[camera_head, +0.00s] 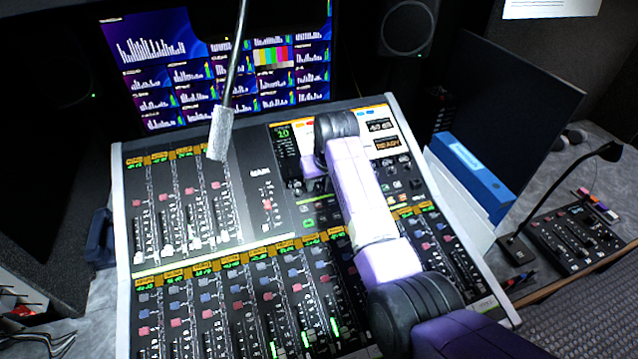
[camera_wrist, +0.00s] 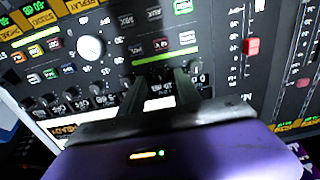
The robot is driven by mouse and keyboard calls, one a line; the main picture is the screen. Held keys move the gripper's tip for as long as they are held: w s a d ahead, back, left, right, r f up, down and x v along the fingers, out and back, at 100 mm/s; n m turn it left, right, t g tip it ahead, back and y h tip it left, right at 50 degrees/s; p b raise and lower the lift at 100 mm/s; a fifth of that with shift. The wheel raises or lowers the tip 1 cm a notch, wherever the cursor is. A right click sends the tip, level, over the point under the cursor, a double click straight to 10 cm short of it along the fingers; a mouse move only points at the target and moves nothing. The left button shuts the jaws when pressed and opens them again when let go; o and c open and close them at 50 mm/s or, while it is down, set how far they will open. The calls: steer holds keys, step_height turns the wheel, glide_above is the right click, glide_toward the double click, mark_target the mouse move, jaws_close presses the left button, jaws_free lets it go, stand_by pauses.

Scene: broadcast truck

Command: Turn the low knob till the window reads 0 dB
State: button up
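My gripper (camera_wrist: 160,76) is low over the middle of the mixing console (camera_head: 120,200), in its upper centre section. In the wrist view its two dark fingers stand apart, with panel lettering visible between them. I see nothing clearly held; dark shapes near the tips are too dim to tell. Several small dark knobs lie left of the fingers in the wrist view, one of them a small knob (camera_wrist: 97,88). I cannot read which is the low knob.
A large pale knob (camera_wrist: 90,47) and lit buttons are close left of the fingers. Several faders (camera_head: 190,215) fill the console. A gooseneck microphone (camera_head: 221,130) hangs in front of the screens (camera_head: 180,75). A blue binder (camera_head: 475,175) stands at the right.

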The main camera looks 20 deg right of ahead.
steer(key=shift+x, duration=1.05)
jaws_close()
steer(key=m, duration=0.5)
steer(key=shift+m+p, duration=0.3)
steer(key=shift+p, duration=0.1)
steer(key=m, duration=0.6)
steer(key=shift+d, duration=0.1)
